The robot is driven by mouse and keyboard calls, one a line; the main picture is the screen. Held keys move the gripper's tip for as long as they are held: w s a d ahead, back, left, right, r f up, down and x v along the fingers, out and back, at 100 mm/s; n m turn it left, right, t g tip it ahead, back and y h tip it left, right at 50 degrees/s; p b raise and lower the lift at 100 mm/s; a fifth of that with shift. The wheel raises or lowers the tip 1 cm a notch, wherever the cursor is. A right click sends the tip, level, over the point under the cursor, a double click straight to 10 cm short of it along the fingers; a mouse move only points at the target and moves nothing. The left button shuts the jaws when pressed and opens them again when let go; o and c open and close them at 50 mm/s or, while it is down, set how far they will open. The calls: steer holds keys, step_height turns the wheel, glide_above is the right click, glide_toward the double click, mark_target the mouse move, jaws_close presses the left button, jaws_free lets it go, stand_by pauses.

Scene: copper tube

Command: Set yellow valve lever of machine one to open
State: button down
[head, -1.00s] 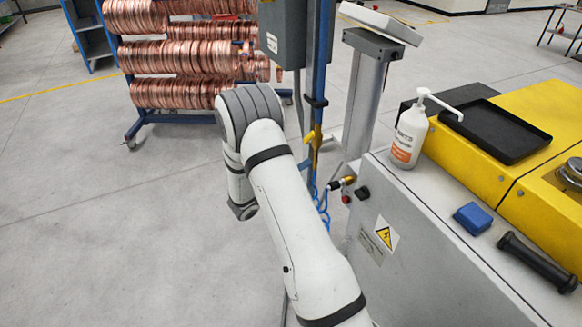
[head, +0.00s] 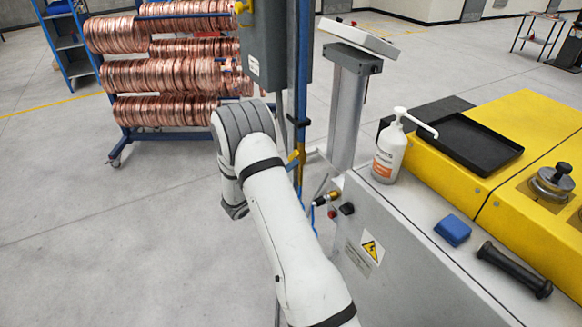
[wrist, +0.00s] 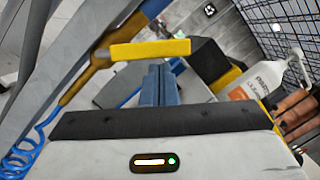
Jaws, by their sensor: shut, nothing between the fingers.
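The yellow valve lever (wrist: 150,49) shows in the wrist view, sticking out to the right from its valve at a marked angle to the pipe (wrist: 85,75). In the head view the yellow lever (head: 293,157) is small, on the blue upright pipe right of my arm. My gripper (wrist: 160,68) is shut and empty, with its fingertips just below the lever in the wrist view. I cannot tell whether they touch it. In the head view my gripper is hidden behind my arm.
A grey box (head: 262,50) hangs beside the pipe, above my wrist. A grey cabinet (head: 400,265) stands to the right, carrying a pump bottle (head: 389,152), a blue block (head: 453,230) and a black handle (head: 514,269). A copper coil rack (head: 160,75) stands behind. The floor at left is clear.

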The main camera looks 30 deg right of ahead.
steer(key=shift+w+r, duration=0.25)
steer(key=shift+r, duration=0.15)
steer(key=shift+w+r, duration=0.55)
steer(key=shift+r, duration=0.05)
steer(key=shift+w+a+r+b, duration=0.1)
steer(key=shift+w+r+b, duration=0.45)
steer(key=shift+w, duration=0.55)
steer(key=shift+r, duration=0.15)
